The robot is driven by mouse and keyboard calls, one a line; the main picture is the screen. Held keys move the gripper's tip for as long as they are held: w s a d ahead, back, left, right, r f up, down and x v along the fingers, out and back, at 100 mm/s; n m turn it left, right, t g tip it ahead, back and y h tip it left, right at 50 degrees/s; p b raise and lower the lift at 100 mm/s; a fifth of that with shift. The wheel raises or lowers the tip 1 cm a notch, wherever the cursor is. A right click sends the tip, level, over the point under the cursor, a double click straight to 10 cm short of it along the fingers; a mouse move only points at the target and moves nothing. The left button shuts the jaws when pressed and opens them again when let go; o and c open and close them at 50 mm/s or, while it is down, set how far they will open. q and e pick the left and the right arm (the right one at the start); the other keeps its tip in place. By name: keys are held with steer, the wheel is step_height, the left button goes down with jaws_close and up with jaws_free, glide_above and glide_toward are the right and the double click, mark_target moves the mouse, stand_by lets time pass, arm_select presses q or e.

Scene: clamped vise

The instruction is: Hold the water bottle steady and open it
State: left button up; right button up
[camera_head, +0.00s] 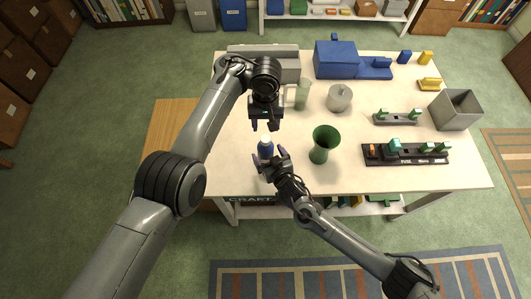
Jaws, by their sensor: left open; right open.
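The water bottle (266,149) is a small blue bottle with a pale cap, standing upright near the front left of the white table. My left gripper (264,126) is above and behind the bottle in the picture, pointing down, open and empty. My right gripper (268,163) is low at the bottle's front, with its open fingers on either side of the bottle. I cannot tell whether the fingers touch it. The bottle's lower part is partly hidden by the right gripper.
A green vase (324,144) stands right of the bottle. A pale green cup (303,94) and a grey lidded pot (339,98) stand behind. The table's left front is clear.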

steer(key=shift+x, duration=1.6)
